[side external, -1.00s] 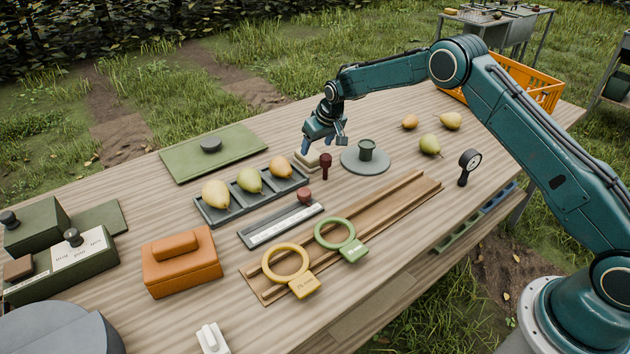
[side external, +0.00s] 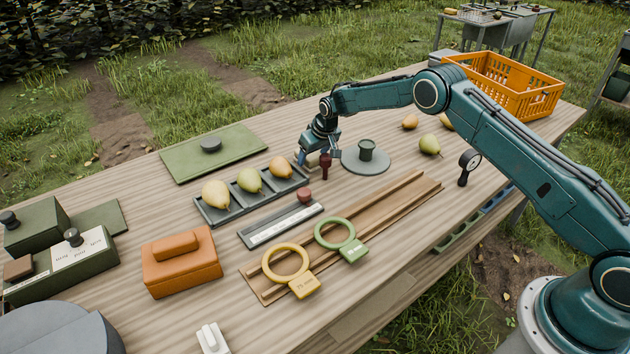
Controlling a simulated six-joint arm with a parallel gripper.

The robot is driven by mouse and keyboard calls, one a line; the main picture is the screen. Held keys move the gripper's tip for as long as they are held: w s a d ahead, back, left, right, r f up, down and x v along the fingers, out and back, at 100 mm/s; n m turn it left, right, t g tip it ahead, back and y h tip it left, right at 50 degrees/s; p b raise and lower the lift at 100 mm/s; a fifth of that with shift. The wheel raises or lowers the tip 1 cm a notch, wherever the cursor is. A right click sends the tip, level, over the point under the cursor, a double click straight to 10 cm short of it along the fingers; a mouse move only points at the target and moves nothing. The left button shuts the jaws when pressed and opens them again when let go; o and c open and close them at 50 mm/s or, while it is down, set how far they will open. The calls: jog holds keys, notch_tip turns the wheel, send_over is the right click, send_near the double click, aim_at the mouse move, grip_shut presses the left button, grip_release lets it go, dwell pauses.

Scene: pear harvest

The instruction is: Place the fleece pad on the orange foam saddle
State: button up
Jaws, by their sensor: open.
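A small pale pad (side external: 311,168), which looks like the fleece pad, lies on the table just beyond the pear tray and is mostly hidden by my gripper. My gripper (side external: 308,159) points down at the pad with its jaws open, low around or just above it; I cannot tell whether the fingers touch it. An orange block with a raised rounded bar on top (side external: 182,262), which looks like the orange foam saddle, sits at the front left. Nothing lies on it.
The grey tray (side external: 207,218) of three pears, a ruler block (side external: 280,225) and the wooden rail (side external: 400,207) with yellow and green rings lie nearer.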

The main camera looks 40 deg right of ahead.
aim_at(313, 155)
jog(key=shift+w+f, duration=0.2)
jog(key=shift+f, duration=0.35)
jog(key=c, duration=0.8)
jog(key=shift+r, duration=0.15)
jog(key=shift+c, duration=0.2)
notch_tip(313, 155, up, 20)
dwell(0.7)
